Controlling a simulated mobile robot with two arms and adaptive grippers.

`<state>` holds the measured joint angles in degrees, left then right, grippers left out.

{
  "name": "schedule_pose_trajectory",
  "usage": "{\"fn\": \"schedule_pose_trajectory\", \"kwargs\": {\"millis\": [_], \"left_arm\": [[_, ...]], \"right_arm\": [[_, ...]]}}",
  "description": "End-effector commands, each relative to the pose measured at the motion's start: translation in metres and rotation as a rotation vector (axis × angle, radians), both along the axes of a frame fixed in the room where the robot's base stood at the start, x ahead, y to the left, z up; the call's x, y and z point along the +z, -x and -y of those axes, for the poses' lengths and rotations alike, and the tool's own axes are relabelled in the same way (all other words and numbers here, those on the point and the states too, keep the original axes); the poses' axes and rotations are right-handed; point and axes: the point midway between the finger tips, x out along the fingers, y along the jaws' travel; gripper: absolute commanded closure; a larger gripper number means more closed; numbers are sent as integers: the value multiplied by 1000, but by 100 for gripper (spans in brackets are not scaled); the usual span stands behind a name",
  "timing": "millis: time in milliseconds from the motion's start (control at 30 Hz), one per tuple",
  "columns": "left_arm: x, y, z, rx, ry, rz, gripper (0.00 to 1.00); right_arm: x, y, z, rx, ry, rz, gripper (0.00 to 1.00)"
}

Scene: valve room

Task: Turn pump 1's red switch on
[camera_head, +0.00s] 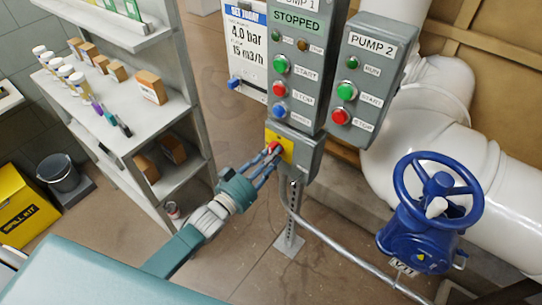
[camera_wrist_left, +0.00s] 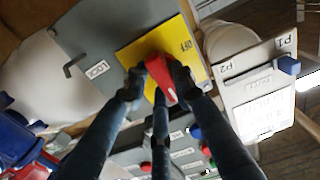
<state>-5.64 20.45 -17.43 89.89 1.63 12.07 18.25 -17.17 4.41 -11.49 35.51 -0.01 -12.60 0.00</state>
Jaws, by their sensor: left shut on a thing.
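The red switch (camera_head: 274,147) sits on a yellow plate (camera_head: 286,151) on a grey box below the pump 1 panel (camera_head: 299,95). The panel's green display reads STOPPED. My left gripper (camera_head: 271,155) reaches the switch from the lower left, its fingers closed around the handle. In the left wrist view the red handle (camera_wrist_left: 161,80) is between the fingertips (camera_wrist_left: 160,88), in front of the yellow plate (camera_wrist_left: 170,48). The fingers hide the handle's sides. My right gripper is in neither view.
The pump 2 panel (camera_head: 364,85) is right of pump 1. A blue valve wheel (camera_head: 438,190) and white pipes (camera_head: 470,160) stand at the right. A shelf (camera_head: 130,110) with bottles and boxes is at the left. A metal conduit (camera_head: 350,250) runs low from the post.

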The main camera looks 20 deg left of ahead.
Motion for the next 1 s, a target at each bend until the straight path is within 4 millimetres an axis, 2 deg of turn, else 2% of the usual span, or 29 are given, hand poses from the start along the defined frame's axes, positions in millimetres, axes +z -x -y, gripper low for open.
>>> {"fn": "schedule_pose_trajectory", "kwargs": {"millis": [667,700,767,1000], "left_arm": [[-4,1,0,0,-56,12,100],[-4,1,0,0,-56,12,67],[-4,1,0,0,-56,13,55],[-2,0,0,0,-53,16,55]], "right_arm": [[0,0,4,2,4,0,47],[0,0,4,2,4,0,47],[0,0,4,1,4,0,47],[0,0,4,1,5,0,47]]}}
